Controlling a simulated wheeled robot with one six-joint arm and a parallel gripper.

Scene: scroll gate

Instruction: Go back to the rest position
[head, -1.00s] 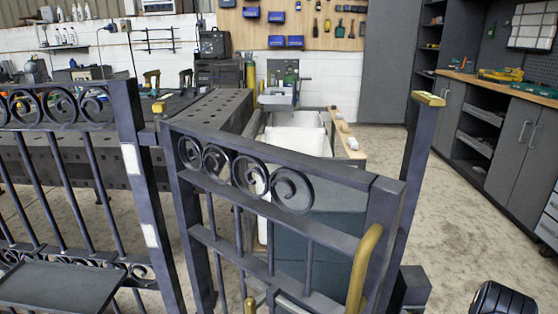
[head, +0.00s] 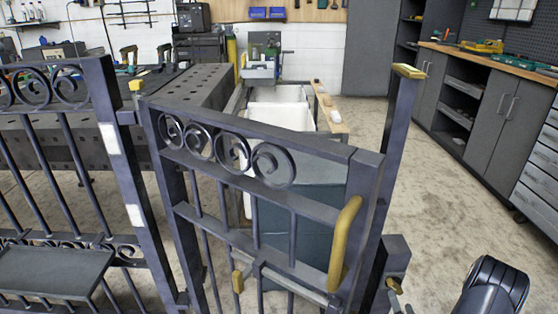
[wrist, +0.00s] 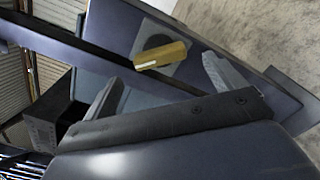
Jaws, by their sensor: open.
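The dark metal scroll gate (head: 265,178) stands in the middle of the head view. It has a curved brass handle (head: 343,245) near its right end and a small brass lever (head: 237,282) lower down. Its right end is close to the brass-capped post (head: 393,165); I cannot tell whether it is latched. In the wrist view my gripper (wrist: 163,90) is open, its two grey fingers apart with nothing held. A brass piece (wrist: 160,55) on a grey plate shows beyond the fingers; I cannot tell whether they touch. In the head view my gripper is out of sight.
A fence panel (head: 60,180) with a grey tray (head: 55,270) stands left of the gate. Behind are a perforated metal table (head: 200,85) and white bins (head: 280,115). Cabinets (head: 490,105) line the right wall. Bare floor (head: 450,200) lies right of the post.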

